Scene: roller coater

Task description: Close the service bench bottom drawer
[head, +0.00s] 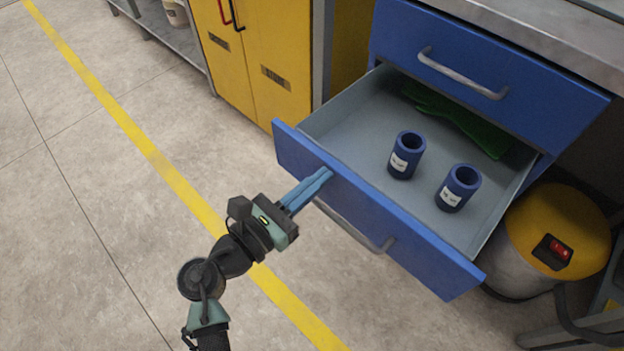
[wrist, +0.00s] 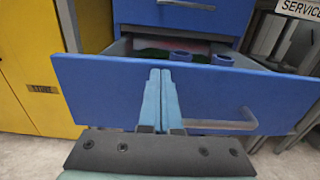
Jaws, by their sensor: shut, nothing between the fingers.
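The bottom drawer (head: 437,262) of the blue service bench is pulled well out, its grey inside open to view. Its front (wrist: 110,92) fills much of the wrist view, with a grey bar handle (wrist: 225,124) right of my fingers. My gripper (head: 326,173) is shut and empty. Its blue fingers (wrist: 160,75) point at the drawer front, left of the handle in both views. The fingertips overlap the front's upper part; I cannot tell whether they touch it.
The drawer holds two blue cylinders (head: 406,155) (head: 458,188) and a green item (head: 460,117). The upper drawer (head: 490,70) is shut. A yellow cabinet (head: 262,60) stands left, a yellow-topped canister (head: 560,225) right. The floor (head: 90,220) at left is clear.

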